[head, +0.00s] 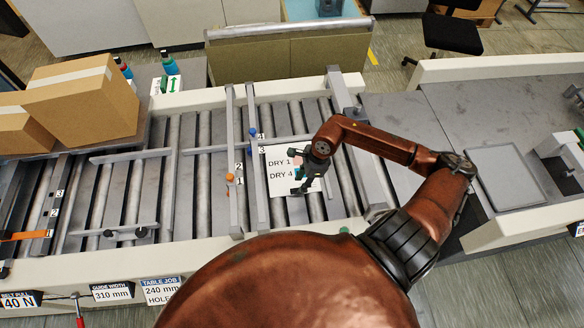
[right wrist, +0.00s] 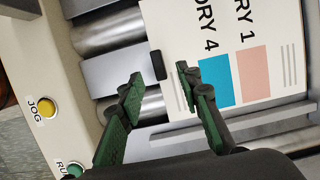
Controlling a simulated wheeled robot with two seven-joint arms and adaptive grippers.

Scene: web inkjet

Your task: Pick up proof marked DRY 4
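A white proof sheet (head: 282,184) lies on the rollers in the head view, printed with DRY 1 above DRY 4. In the right wrist view the sheet (right wrist: 238,25) shows a blue patch by DRY 4 and a pink patch by DRY 1. A small dark tab (right wrist: 157,65) sits at the sheet's edge. My right gripper (head: 298,175) is over the sheet's right side and hides part of it. In the right wrist view its fingers (right wrist: 161,76) are apart, on either side of the dark tab, with nothing between them that they grip. My left gripper is not in view.
Grey crossbars (head: 234,165) stand over the rollers left of the sheet. A cardboard box (head: 83,105) is at the far left. Yellow JOG (right wrist: 46,107) and green RUN (right wrist: 76,170) buttons are on the side rail.

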